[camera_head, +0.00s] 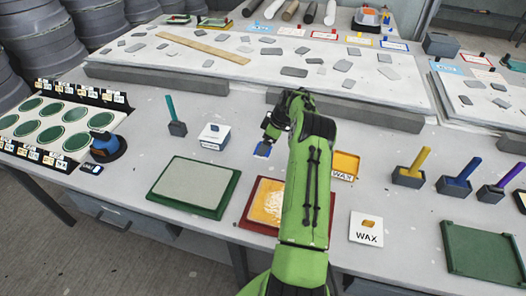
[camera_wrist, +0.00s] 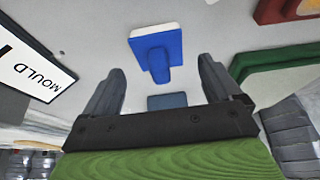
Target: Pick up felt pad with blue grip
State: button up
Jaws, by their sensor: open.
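The felt pad with the blue grip (camera_wrist: 157,48) shows in the wrist view as a blue plate and handle over a white pad. It lies on the grey table ahead of my open gripper (camera_wrist: 160,84), roughly centred between the fingers and apart from them. In the head view the blue grip (camera_head: 262,150) shows just below my gripper (camera_head: 271,130); its white pad is hard to make out there. A small blue-grey block (camera_wrist: 167,101) shows between the fingers in the wrist view; I cannot tell what it is.
A green-framed panel (camera_head: 195,186) and a red-framed tray (camera_head: 252,221) lie nearby, the tray partly behind my arm. A yellow tray (camera_head: 347,165) and a WAX card (camera_head: 366,229) are to the right. A MOULD sign (camera_wrist: 35,72) shows in the wrist view. Handled tools stand farther right.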

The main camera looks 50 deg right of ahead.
aim_at(261, 142)
jog(key=x, duration=0.4)
jog(key=shift+w, duration=0.2)
jog(key=shift+s+a, duration=0.1)
jog(key=shift+c, duration=0.3)
jog(key=c, duration=1.1)
notch_tip(261, 142, up, 10)
jog(key=shift+r+p, duration=0.1)
jog(key=shift+p, duration=0.35)
